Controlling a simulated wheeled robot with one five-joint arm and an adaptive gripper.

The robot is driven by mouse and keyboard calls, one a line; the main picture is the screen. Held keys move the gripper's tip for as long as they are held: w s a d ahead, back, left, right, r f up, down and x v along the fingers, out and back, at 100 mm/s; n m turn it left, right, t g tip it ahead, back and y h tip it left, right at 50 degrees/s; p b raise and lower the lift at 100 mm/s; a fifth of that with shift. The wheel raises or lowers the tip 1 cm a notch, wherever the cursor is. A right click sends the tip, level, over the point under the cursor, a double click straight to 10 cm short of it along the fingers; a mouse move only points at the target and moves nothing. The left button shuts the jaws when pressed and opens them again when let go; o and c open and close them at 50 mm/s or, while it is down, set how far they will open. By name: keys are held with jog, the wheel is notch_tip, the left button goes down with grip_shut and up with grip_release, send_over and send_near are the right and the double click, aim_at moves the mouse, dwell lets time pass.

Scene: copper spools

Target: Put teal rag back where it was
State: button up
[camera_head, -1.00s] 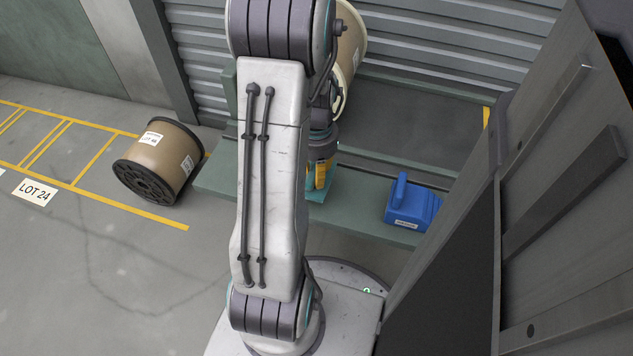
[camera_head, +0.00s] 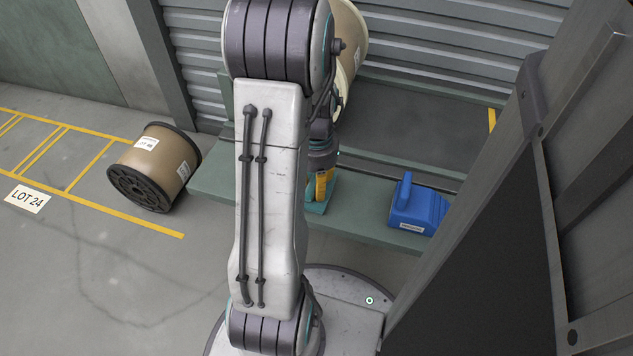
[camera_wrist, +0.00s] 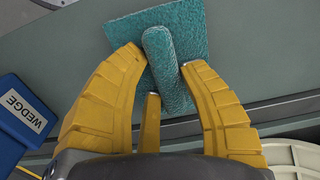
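The teal rag (camera_wrist: 190,28) is a flat square with a raised roll along its middle. It appears to lie on the green bench (camera_wrist: 255,55), though I cannot tell for sure that it is not slightly lifted. My gripper (camera_wrist: 165,62) has yellow fingers, with the tips close against both sides of the roll, and seems shut on it. In the head view my gripper (camera_head: 322,185) is low over the green bench (camera_head: 225,178), with part of the rag (camera_head: 316,208) showing below it. My arm hides some of the bench.
A blue block marked WEDGE (camera_wrist: 22,115) is at the left in the wrist view. A large spool (camera_head: 352,45) stands behind my arm, and another (camera_head: 155,165) lies on the floor.

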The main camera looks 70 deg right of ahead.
jog(key=o, duration=0.3)
jog(key=shift+r, duration=0.15)
notch_tip(320, 180, up, 12)
jog(key=p, duration=1)
jog(key=shift+w, duration=0.1)
jog(key=w+a+r+n, duration=0.3)
jog(key=w+a+n, duration=0.1)
jog(key=w+a, duration=0.3)
jog(key=w+a+r+n, duration=0.4)
jog(key=w+a, duration=0.3)
jog(key=w, duration=0.1)
jog(key=a+r+n, duration=0.1)
jog(key=a+n, duration=0.2)
jog(key=a, duration=0.3)
jog(key=s+a+r+n+t, duration=0.1)
jog(key=a+n, duration=0.2)
jog(key=a, duration=0.3)
jog(key=a+r+n+t, duration=0.1)
jog(key=a+n, duration=0.3)
jog(key=a, duration=0.2)
jog(key=shift+s+a+r, duration=0.2)
jog(key=shift+s+a, duration=0.1)
jog(key=shift+a, duration=0.05)
